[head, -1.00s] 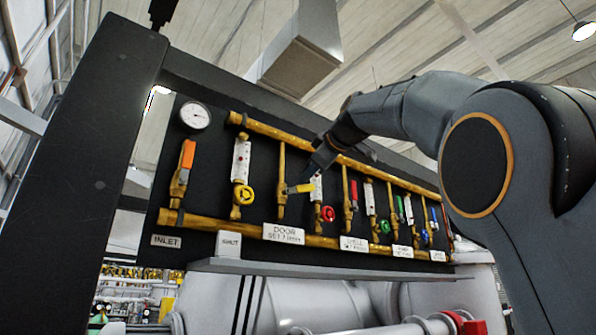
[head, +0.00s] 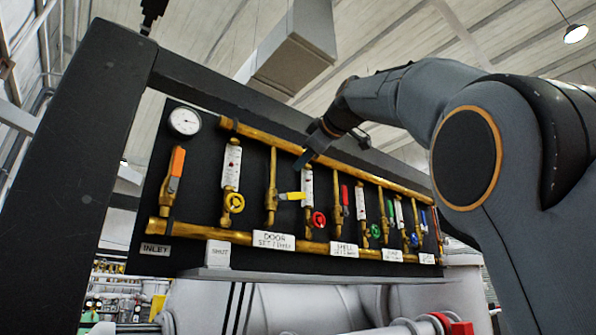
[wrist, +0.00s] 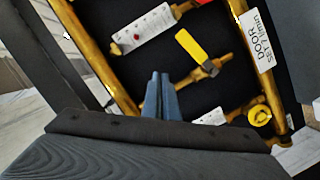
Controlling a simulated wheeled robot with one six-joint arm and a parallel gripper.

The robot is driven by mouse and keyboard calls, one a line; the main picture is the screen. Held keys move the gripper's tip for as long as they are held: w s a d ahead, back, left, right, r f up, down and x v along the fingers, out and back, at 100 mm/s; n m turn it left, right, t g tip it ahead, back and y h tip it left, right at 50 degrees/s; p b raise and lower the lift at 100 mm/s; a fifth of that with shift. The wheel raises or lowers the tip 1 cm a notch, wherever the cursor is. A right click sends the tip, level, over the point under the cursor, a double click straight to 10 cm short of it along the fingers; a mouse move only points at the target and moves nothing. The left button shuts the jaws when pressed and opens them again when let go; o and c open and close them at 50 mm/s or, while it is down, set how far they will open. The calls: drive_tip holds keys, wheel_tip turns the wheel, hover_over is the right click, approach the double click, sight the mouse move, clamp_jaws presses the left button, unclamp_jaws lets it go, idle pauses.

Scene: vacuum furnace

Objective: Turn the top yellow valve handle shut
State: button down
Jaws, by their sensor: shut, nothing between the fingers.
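The yellow lever handle (head: 292,196) sits on a brass valve on a vertical pipe above the DOOR label. In the head view it lies nearly level, pointing right across the pipe. The wrist view also shows the yellow lever (wrist: 190,46), at an angle to its brass pipe. My gripper (head: 301,162) is above the lever, in front of the panel, apart from it. Its blue-grey fingers (wrist: 160,80) are together and empty, and the lever is clear beyond their tips in the wrist view.
A yellow round handwheel (head: 234,202) is left of the lever, and a red handwheel (head: 319,219) is right and below. An orange lever (head: 178,161) is farther left. Brass manifold pipes (head: 205,233) run along the panel's top and bottom.

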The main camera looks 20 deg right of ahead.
drive_tip(key=d+b+v, duration=0.1)
drive_tip(key=b+v, duration=0.1)
drive_tip(key=v, duration=0.5)
drive_tip(key=shift+w+r, duration=0.15)
drive_tip(key=shift+r, duration=0.1)
idle(0.3)
